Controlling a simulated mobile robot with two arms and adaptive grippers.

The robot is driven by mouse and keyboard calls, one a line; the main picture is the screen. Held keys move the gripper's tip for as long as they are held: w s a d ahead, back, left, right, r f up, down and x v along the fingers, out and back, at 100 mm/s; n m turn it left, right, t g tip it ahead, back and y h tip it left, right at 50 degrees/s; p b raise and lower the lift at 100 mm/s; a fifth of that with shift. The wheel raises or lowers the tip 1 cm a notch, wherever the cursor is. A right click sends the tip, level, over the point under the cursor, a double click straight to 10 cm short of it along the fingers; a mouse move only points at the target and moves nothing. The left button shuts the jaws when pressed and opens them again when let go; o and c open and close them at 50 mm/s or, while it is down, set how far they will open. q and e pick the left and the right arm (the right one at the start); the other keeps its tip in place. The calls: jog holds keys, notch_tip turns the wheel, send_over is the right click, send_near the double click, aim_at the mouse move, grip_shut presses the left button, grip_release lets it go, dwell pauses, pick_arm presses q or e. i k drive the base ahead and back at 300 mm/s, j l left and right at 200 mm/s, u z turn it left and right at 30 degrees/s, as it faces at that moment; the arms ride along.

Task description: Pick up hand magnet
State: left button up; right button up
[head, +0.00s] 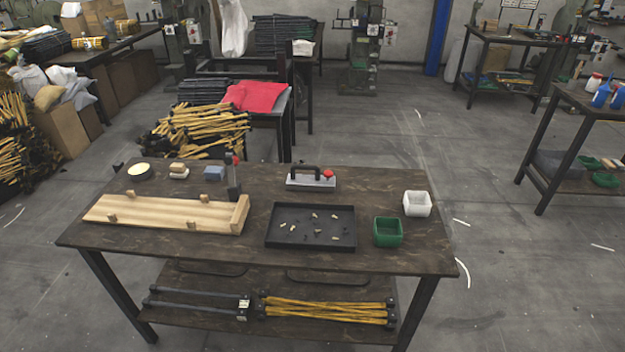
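The hand magnet (311,183) appears to be the grey flat block with a black arched handle and a red knob. It lies near the far edge of the dark wooden table (270,258), right of the middle. A black tray (310,245) with several small brass-coloured and dark pieces sits just in front of it. Neither of my grippers is in the head view.
Left of the magnet stand a dark upright tool with a red top (234,180) and a long wooden board fixture (165,213). A green bin (387,231) and a white bin (417,203) stand at the right. Bundled yellow rods lie on the lower shelf.

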aim_at(316, 182)
jog(key=i+l, duration=0.15)
jog(key=l, duration=0.2)
jog(key=i+l+u, duration=0.1)
jog(key=l, duration=0.25)
jog(key=i+l, duration=0.2)
jog(key=l, duration=0.15)
jog(key=i+l+u, duration=0.1)
jog(key=l, duration=0.25)
jog(key=i+l, duration=0.15)
jog(key=l, duration=0.2)
jog(key=u, duration=0.05)
